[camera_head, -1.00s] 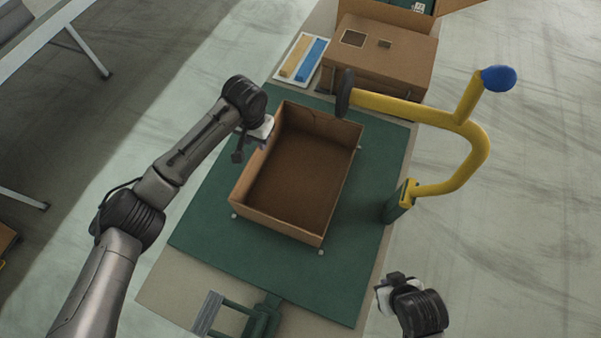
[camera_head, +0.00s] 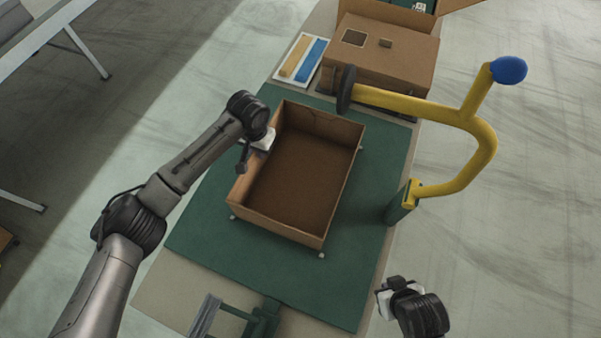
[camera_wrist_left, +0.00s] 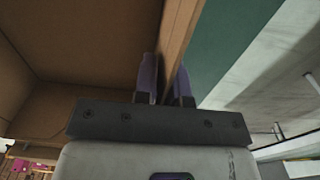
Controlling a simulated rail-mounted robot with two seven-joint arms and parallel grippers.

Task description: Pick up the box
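The box (camera_head: 298,184) is an open brown cardboard box standing upright on a green mat (camera_head: 200,235). My left gripper (camera_head: 256,160) is at its left wall. In the left wrist view, the wall (camera_wrist_left: 176,45) passes between the two fingers of my left gripper (camera_wrist_left: 166,85), one inside the box and one outside. Both fingers look close against the wall; the gap between them is narrow. My right gripper (camera_head: 385,291) is empty, low on the right, away from the box. Its fingers are too small to judge.
A yellow bent-tube stand (camera_head: 488,150) with a blue knob (camera_head: 509,70) rises right of the box. A green fixture (camera_head: 262,318) stands in front. Floor at right is clear.

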